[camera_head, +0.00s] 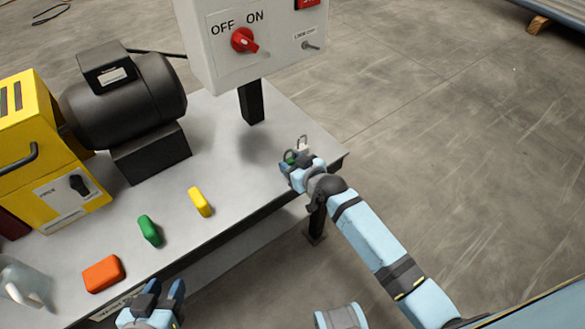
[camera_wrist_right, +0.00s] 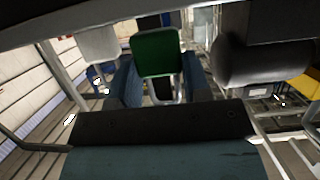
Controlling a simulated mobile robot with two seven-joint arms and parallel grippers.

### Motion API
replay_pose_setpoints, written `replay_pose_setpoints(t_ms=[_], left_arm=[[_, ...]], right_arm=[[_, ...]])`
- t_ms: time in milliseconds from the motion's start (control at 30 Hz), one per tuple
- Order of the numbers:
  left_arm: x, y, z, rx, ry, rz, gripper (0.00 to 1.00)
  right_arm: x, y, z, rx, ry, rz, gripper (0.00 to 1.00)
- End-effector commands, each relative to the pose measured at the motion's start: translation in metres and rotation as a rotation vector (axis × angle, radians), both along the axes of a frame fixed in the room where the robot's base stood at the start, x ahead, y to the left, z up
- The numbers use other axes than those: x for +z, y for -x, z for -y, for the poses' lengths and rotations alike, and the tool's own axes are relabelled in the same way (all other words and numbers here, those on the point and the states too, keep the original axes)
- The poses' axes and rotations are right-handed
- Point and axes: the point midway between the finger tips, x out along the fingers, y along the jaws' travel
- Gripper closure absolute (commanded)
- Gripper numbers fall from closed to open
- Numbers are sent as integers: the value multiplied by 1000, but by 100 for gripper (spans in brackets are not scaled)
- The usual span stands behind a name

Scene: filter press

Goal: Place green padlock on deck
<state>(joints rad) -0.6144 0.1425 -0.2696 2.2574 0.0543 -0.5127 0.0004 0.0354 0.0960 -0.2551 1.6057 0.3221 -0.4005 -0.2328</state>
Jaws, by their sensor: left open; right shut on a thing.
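The green padlock (camera_wrist_right: 158,52) sits between the blue fingers of my right gripper (camera_wrist_right: 158,85) in the right wrist view, its metal shackle toward the palm. In the head view my right gripper (camera_head: 298,168) is shut on it at the right end of the grey deck (camera_head: 225,130); only a little green (camera_head: 290,158) shows. I cannot tell whether the padlock touches the deck. A small pale padlock-like thing with a shackle (camera_head: 303,146) is just beyond the gripper. My left gripper (camera_head: 163,292) is open and empty at the deck's front edge.
A green block (camera_head: 149,230), a yellow block (camera_head: 200,201) and an orange block (camera_head: 103,273) lie on the deck. A black motor (camera_head: 125,100) and yellow housing (camera_head: 50,150) stand at left. A switch box (camera_head: 250,45) on a post stands behind. Bare deck lies around the post.

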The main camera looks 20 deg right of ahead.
Motion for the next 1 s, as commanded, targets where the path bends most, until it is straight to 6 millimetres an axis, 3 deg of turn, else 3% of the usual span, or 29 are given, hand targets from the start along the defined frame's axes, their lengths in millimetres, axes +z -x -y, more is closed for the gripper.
replay_pose_setpoints(t_ms=[67, 433, 467, 567, 900, 1000], left_arm=[[0, 0, 1, -2, 6, 9, 57], [2, -1, 2, -4, 7, 15, 57], [3, -1, 2, -5, 8, 16, 57], [3, -1, 2, -5, 8, 17, 57], [4, -2, 2, -5, 7, 16, 57], [7, -1, 1, -5, 2, 11, 57]], right_arm=[[-11, 0, 0, 0, -1, 0, 81], [-14, 0, 0, 0, 0, 1, 81], [-14, 0, 0, 0, 0, 1, 51], [-14, 0, 0, 0, -1, 0, 30], [-9, 1, 0, 0, -1, 1, 30], [-6, 13, 5, 0, 1, -2, 30]])
